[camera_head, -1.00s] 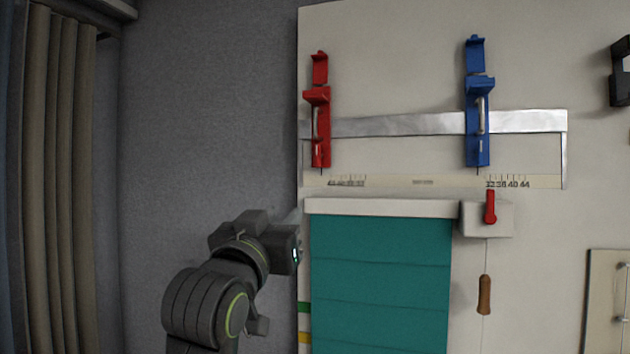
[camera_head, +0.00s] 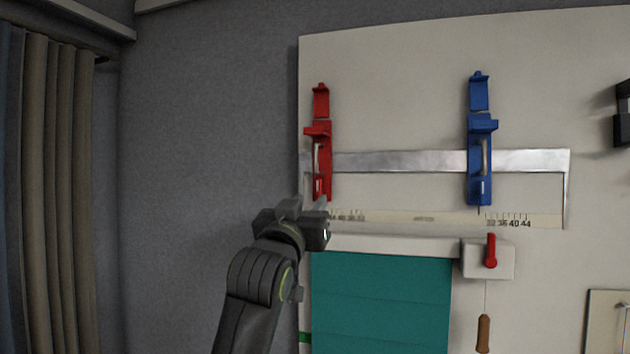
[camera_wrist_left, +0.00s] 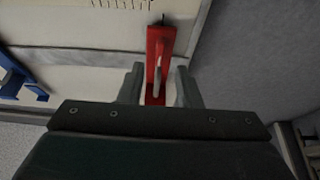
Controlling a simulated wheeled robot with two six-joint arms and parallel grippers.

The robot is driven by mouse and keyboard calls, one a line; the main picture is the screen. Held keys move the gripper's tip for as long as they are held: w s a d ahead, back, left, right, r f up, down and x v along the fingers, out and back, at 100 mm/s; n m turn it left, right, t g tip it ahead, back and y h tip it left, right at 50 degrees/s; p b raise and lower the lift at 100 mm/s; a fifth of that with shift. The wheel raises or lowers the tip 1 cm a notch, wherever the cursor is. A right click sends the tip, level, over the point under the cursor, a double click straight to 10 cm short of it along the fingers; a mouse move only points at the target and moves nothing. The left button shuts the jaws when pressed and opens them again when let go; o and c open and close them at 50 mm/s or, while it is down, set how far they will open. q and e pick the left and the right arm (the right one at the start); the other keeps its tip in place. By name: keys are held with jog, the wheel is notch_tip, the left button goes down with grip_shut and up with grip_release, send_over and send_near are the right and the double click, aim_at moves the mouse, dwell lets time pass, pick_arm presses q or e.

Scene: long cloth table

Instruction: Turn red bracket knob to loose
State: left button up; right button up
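The red bracket (camera_head: 324,140) is fixed upright at the left end of a metal rail on a pale board, with a slim pale handle-like part (camera_head: 316,158) on its front. I cannot tell its setting. My left gripper (camera_head: 323,205) is at the bracket's lower end in the head view and hides part of the scale there. In the left wrist view the gripper (camera_wrist_left: 160,85) is open, with one finger on each side of the red bracket (camera_wrist_left: 162,42) and its pale handle (camera_wrist_left: 157,78). I cannot tell whether the fingers touch it. My right gripper is not in view.
A blue bracket (camera_head: 480,135) sits farther right on the metal rail (camera_head: 400,161). Below are a numbered scale strip (camera_head: 440,219), a teal blind (camera_head: 380,300) and a box with a red lever (camera_head: 491,252). The grey wall (camera_head: 210,130) left of the board is bare.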

aim_at(317, 191)
pick_arm(q)
jog(key=p+x, duration=0.1)
jog(key=x, duration=0.2)
jog(key=shift+w+r+p, duration=0.2)
jog(key=shift+r+p, duration=0.05)
jog(key=shift+p, duration=0.1)
jog(key=shift+w+d, duration=0.25)
jog(key=shift+w, duration=0.3)
grip_shut()
